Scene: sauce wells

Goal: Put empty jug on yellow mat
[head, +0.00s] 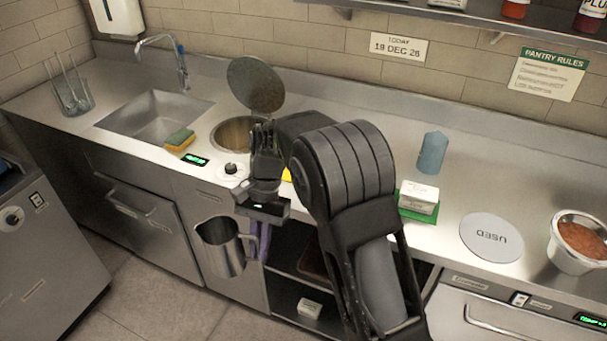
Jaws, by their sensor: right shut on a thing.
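A metal jug (222,250) hangs in the air in front of the counter's front edge, below the well. Its mouth faces up, and the part of its inside that shows is bare grey metal. My right gripper (258,222) is shut on the jug at its handle side. A small bit of yellow, likely the yellow mat (287,175), shows on the counter beside my right arm. My right arm hides the rest of it. My left gripper is not in view.
An open round well (236,133) with its lid (256,84) raised is behind the gripper. A sponge (180,139) lies by the sink (160,118).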

